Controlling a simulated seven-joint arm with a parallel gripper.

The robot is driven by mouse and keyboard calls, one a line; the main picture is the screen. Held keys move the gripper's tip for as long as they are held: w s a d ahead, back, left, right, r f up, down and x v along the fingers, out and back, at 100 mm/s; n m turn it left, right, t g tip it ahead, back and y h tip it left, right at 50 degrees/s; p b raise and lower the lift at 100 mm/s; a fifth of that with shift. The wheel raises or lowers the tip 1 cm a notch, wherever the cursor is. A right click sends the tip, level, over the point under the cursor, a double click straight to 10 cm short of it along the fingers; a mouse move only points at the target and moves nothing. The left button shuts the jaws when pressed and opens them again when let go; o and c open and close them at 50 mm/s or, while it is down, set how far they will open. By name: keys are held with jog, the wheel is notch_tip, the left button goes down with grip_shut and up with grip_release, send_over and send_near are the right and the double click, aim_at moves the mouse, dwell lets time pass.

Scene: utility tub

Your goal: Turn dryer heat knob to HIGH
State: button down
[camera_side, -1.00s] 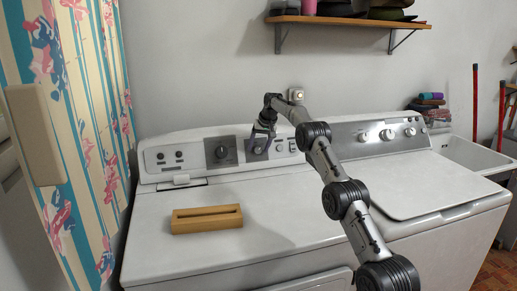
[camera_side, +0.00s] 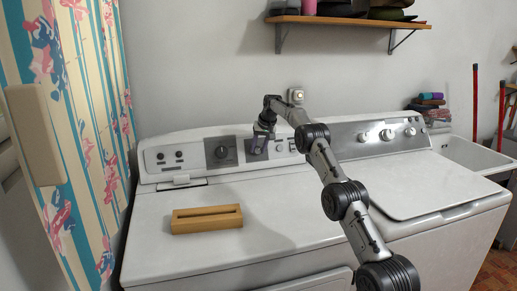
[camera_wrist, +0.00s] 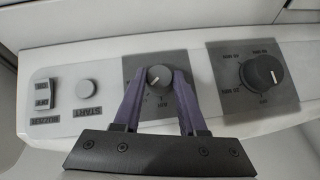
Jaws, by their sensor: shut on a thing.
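The small grey heat knob (camera_wrist: 157,75) sits on a dark square plate (camera_wrist: 137,70) on the dryer's control panel in the wrist view. My gripper (camera_wrist: 159,80) has its two purple fingers on either side of this knob, shut on it. A light line on the knob face points up and slightly right in the wrist view. The lettering around the knob is too small to read. In the side view my gripper (camera_side: 261,147) is at the same plate, and its fingers hide most of the knob.
A larger dark dial (camera_wrist: 262,73) is beside the knob, and it also shows in the side view (camera_side: 221,152). A START button (camera_wrist: 86,88) and a rocker switch (camera_wrist: 43,91) are on the other side. A wooden block (camera_side: 207,219) lies on the dryer top.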

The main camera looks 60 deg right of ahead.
jog(key=m+t+y, duration=0.2)
jog(key=shift+s+d+t, duration=0.2)
jog(key=shift+s+t, duration=0.05)
jog(key=shift+t, duration=0.05)
jog(key=m+t, duration=0.1)
jog(key=m+t+y, duration=0.1)
jog(key=m+t, duration=0.1)
jog(key=shift+s+f+m+t, duration=0.15)
jog(key=shift+f+m+t, duration=0.1)
jog(key=shift+m+t, duration=0.15)
jog(key=shift+y, duration=0.3)
dwell(0.4)
jog(key=shift+c, duration=2.3)
grip_release()
jog(key=v, duration=0.7)
jog(key=shift+s, duration=0.2)
